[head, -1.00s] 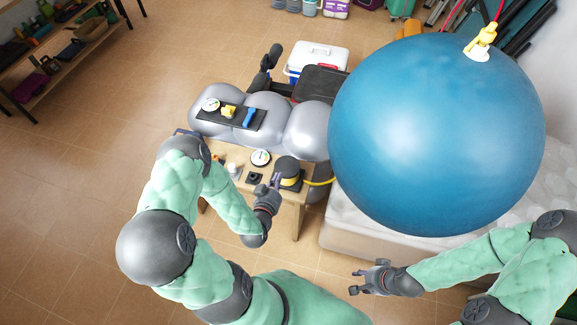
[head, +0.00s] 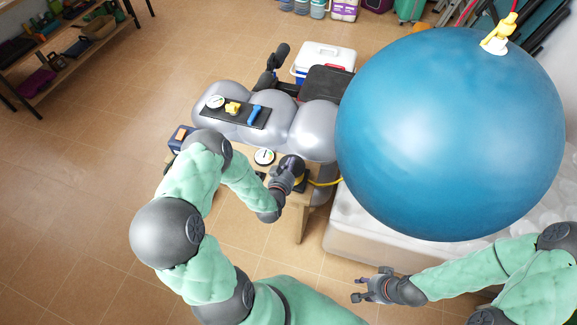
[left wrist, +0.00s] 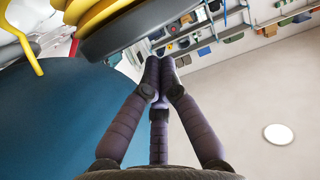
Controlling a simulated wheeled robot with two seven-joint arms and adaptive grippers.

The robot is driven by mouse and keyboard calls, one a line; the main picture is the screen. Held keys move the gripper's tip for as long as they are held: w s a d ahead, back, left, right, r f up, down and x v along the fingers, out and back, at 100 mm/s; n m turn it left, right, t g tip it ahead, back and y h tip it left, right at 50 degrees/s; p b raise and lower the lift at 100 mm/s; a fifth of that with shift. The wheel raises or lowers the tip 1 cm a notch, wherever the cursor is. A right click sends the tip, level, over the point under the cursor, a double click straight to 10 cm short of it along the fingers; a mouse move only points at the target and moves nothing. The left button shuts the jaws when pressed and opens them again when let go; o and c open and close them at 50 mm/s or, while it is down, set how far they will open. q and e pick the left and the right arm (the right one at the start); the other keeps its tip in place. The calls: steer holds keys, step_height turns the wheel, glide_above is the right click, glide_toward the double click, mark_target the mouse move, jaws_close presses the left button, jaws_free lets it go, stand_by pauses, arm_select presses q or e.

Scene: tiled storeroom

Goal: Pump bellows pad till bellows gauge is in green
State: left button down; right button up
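The bellows pad (head: 293,161) is a dark round disc on a yellow body, on the small wooden table, with a yellow hose running right. It also shows in the left wrist view (left wrist: 125,36). My left gripper (head: 287,176) is at the pad's left front and hides part of it. In the left wrist view its fingers (left wrist: 160,66) are together and empty beside the dark disc; I cannot tell whether they touch it. A white round gauge (head: 264,156) lies left of the pad; its reading is too small to tell. My right gripper (head: 361,287) is open and empty, low in front.
Silver inflated cushions (head: 267,115) behind the table carry a black panel (head: 240,115) with another gauge (head: 215,101), a yellow knob and a blue lever. A big blue ball (head: 450,130) fills the right, above a pale mattress (head: 350,235). The tiled floor at left is clear.

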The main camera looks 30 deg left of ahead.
arm_select(q)
steer(key=shift+f, duration=0.7)
